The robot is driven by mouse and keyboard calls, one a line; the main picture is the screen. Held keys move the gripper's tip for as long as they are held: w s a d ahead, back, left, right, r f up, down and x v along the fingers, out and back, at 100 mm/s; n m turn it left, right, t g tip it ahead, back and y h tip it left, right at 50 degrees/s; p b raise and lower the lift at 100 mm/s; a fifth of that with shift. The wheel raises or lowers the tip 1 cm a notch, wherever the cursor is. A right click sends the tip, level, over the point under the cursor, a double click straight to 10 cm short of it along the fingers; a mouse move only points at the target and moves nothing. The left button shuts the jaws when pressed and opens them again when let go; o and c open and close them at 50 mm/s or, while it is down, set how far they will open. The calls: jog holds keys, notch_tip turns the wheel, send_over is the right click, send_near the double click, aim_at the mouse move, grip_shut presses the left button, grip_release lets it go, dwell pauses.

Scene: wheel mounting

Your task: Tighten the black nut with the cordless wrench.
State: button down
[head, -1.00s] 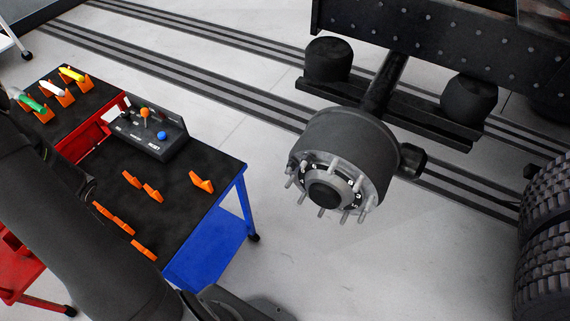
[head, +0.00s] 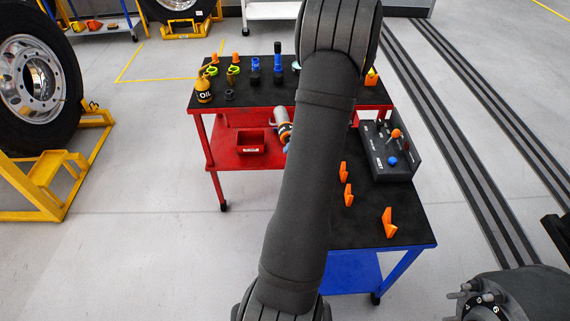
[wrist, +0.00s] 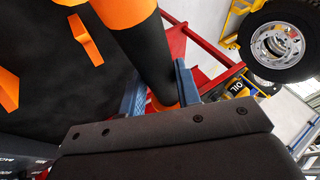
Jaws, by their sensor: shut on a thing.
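My gripper (wrist: 161,92) is shut on a black and orange cylindrical tool body, which looks like the cordless wrench (wrist: 142,45), in the wrist view. In the head view, a silver end with an orange band, apparently part of the same wrench (head: 284,127), shows left of my dark arm, over the red cart. The rest of it and most of my gripper are hidden behind the arm there. The wheel hub (head: 500,298) with its studs is cut off at the lower right. I cannot make out a black nut on the visible studs.
A red cart (head: 203,135) carries an oil bottle (head: 203,90) and several coloured sockets. A blue table (head: 400,262) with orange holders (head: 388,222) and a control box (head: 390,152) adjoins it. A wheel (head: 38,92) stands on a yellow stand at left. Floor between is clear.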

jog(key=s+d+r+m+t+h, duration=0.1)
jog(key=s+d+r+m+h, duration=0.2)
jog(key=d, duration=1.1)
jog(key=s+d+m+t, duration=0.2)
jog(key=s+d+m, duration=0.2)
jog(key=d, duration=1.1)
jog(key=s+d+m+h, duration=0.5)
jog(key=s+d+m, duration=0.2)
jog(key=s+d, duration=1)
jog(key=s+a+f+m+h, duration=0.1)
jog(key=s+f+m, duration=0.3)
jog(key=s+f, duration=0.5)
jog(key=s+a+f+m, duration=0.1)
jog(key=s+a+f, duration=0.2)
jog(key=a+f, duration=0.5)
jog(key=s+a+f+m+g+h, duration=0.1)
jog(key=s+a+f, duration=0.2)
jog(key=a+f, duration=0.6)
jog(key=shift+s+a+f+g+h, duration=0.3)
jog(key=shift+s+a, duration=0.1)
jog(key=shift+a, duration=0.3)
